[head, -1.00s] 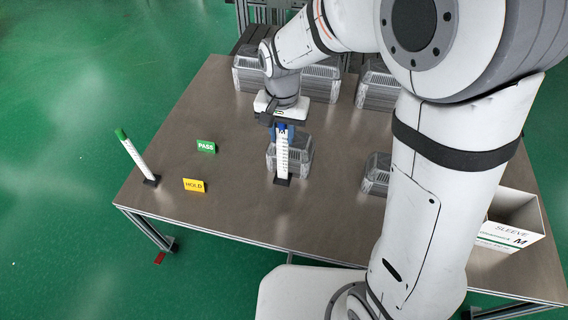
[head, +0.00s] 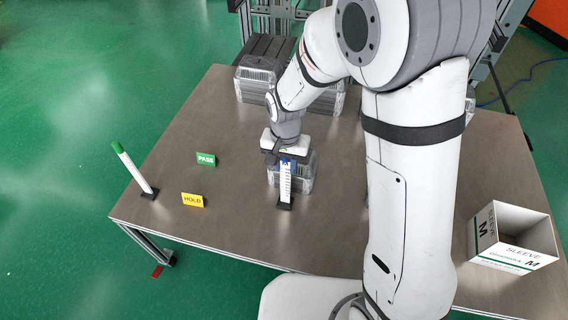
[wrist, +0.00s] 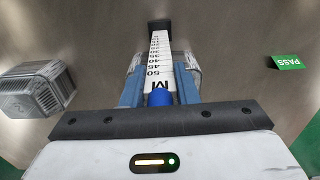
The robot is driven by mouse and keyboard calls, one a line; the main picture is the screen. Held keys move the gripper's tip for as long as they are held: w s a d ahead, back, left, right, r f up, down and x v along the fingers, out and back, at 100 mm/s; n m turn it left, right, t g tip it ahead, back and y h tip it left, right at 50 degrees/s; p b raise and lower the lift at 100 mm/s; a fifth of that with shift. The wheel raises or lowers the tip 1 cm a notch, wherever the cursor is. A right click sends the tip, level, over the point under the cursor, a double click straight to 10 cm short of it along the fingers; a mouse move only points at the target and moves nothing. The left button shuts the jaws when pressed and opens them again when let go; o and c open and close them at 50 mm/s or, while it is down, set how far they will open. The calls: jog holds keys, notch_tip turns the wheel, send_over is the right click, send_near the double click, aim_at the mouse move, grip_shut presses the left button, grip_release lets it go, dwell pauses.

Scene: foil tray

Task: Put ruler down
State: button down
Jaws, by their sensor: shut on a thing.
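A white ruler (head: 286,184) with black marks, a blue top and a dark foot stands upright in my gripper (head: 286,160). In the wrist view my gripper (wrist: 160,82) is shut, its blue fingers on both sides of the ruler (wrist: 160,60) near its "M" end. The dark foot (wrist: 159,24) is at the ruler's far end, low over or on the table; I cannot tell whether it touches. A foil tray (head: 303,172) stands just behind the ruler, partly hidden by it and my gripper.
A green-topped ruler (head: 133,167) stands at the table's left edge. A green PASS sign (head: 206,159) and yellow HOLD sign (head: 192,200) stand left of my gripper. More foil trays (head: 258,87) are at the back. Bare table (head: 235,235) lies in front.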

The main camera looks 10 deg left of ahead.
jog(key=c, duration=1.1)
grip_release()
jog(key=shift+f, duration=0.1)
notch_tip(320, 180, up, 12)
jog(key=shift+r+p, duration=0.15)
jog(key=shift+p, duration=0.65)
jog(key=s+d+r, duration=0.2)
jog(key=s+d, duration=0.2)
jog(key=d, duration=0.2)
jog(key=s+d+r+n+t, duration=0.1)
jog(key=s+d+r, duration=0.1)
jog(key=s+d, duration=0.2)
jog(key=s+d+r+t, duration=0.1)
jog(key=s+d, duration=0.3)
jog(key=d, duration=0.6)
jog(key=shift+s+d+r+n, duration=0.25)
jog(key=shift+r+n, duration=0.05)
jog(key=shift+r, duration=0.25)
